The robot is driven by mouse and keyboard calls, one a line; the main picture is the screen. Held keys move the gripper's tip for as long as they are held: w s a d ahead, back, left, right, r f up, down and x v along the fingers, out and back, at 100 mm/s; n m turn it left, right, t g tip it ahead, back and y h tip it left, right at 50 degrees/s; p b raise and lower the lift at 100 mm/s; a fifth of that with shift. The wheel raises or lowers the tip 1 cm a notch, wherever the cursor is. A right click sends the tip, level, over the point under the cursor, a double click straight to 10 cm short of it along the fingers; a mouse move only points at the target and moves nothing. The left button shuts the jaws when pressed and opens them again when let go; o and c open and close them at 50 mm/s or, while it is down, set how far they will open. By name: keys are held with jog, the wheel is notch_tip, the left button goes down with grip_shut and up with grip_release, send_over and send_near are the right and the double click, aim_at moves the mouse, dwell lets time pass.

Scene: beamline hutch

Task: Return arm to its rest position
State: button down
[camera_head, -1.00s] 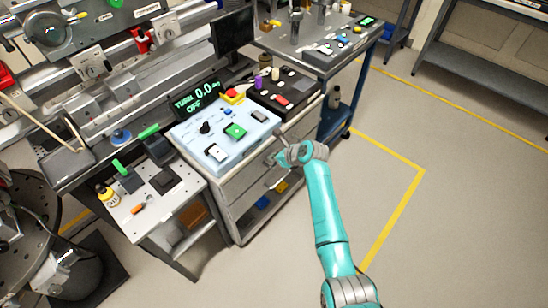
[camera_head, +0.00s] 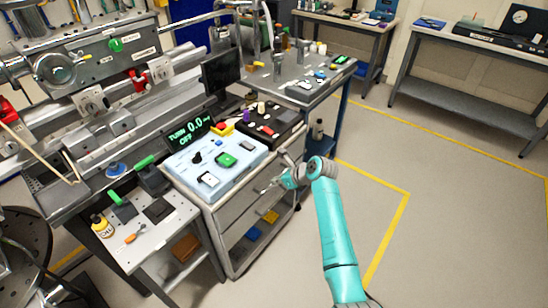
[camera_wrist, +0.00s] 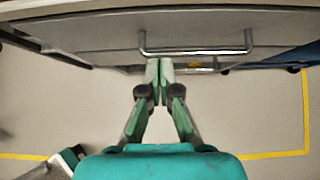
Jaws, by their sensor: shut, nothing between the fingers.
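My teal arm (camera_head: 334,230) reaches up from the lower right in the head view. My gripper (camera_head: 264,189) is at its end, small in this view, in front of the right part of the drawer cabinet (camera_head: 235,228). In the wrist view my gripper (camera_wrist: 160,68) has its green fingers together, with nothing seen between them. They point toward a grey drawer front (camera_wrist: 100,35) with a metal bar handle (camera_wrist: 196,50). In that picture the fingertips overlap the handle's lower left part; I cannot tell whether they touch it.
A pale blue control box (camera_head: 215,165) with a "TURN 0.0" display (camera_head: 188,133) stands on the cabinet. A dark tray (camera_head: 270,128) of small parts is beside it. A lathe-like machine (camera_head: 100,120) fills the left. Open floor (camera_head: 450,230) with yellow lines lies right.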

jog(key=s+d+f+n+t+h, duration=0.25)
jog(key=s+d+f, duration=0.25)
jog(key=s+f, duration=0.45)
jog(key=s+d+f+n+t+h, duration=0.1)
jog(key=s+d+f+n, duration=0.5)
jog(key=s, duration=0.7)
jog(key=s+d+f+n+t+h, duration=0.1)
jog(key=s+d+n+t, duration=0.15)
jog(key=s, duration=0.85)
jog(key=s+d+r+n+h, duration=0.1)
jog(key=s+d+r+n, duration=0.15)
jog(key=s, duration=0.35)
jog(key=s+d+r+n+t, duration=0.1)
jog(key=s+r+n, duration=0.1)
jog(key=s+r, duration=0.35)
jog(key=s+d+r+n+h, duration=0.1)
jog(key=s+d+r+n, duration=0.1)
jog(key=s, duration=0.5)
jog(key=s+r+n+t, duration=0.2)
jog(key=s+r+n, duration=0.5)
jog(key=s+r, duration=0.4)
notch_tip(320, 180, up, 6)
jog(key=shift+d+f+n+t+h, duration=0.15)
jog(key=shift+d+n+t+h, duration=0.15)
jog(key=shift+d+n+h, duration=0.1)
